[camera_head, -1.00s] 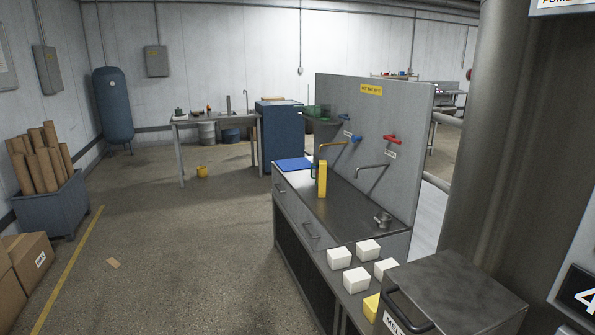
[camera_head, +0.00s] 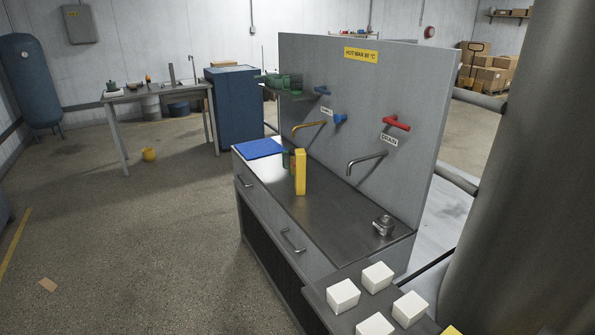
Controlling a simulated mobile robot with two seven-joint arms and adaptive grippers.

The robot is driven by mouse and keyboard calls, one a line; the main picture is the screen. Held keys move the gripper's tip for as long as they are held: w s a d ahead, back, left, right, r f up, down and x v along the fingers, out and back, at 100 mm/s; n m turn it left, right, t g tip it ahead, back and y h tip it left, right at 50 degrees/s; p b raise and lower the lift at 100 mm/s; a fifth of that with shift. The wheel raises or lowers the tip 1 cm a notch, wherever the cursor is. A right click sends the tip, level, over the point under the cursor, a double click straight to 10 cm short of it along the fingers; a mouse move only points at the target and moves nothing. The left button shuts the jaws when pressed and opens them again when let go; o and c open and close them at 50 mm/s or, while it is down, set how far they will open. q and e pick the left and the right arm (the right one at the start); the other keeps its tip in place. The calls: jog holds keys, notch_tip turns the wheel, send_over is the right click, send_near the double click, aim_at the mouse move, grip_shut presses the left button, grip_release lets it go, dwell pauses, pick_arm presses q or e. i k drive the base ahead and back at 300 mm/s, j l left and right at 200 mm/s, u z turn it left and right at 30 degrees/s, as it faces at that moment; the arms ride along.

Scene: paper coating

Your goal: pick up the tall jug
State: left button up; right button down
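A tall, narrow yellow object (camera_head: 300,172) stands upright on the grey steel counter (camera_head: 330,212), below the brass-coloured spout; it may be the tall jug, but its shape is too small to be sure. A dark green item (camera_head: 286,159) shows just behind its left side, partly hidden. A small, squat metal vessel (camera_head: 383,225) stands at the counter's right end. Neither of my grippers is in view.
A blue mat (camera_head: 258,148) lies at the counter's far left end. White blocks (camera_head: 377,276) sit on a nearer dark surface. A splash panel (camera_head: 430,130) with taps backs the counter; a thick column (camera_head: 520,170) stands at right.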

aim_at(291, 162)
jog(key=i+j, duration=0.1)
jog(key=i, duration=0.15)
jog(key=i+j+z, duration=0.15)
jog(key=z, duration=0.3)
jog(key=j+z, duration=0.4)
jog(key=i+j+z, duration=0.15)
jog(key=j, duration=0.15)
jog(key=j+z, duration=0.1)
jog(key=j, duration=0.2)
jog(key=i+j+z, duration=0.15)
jog(key=j, duration=0.75)
jog(key=i+j+z, duration=0.1)
jog(key=j, duration=0.4)
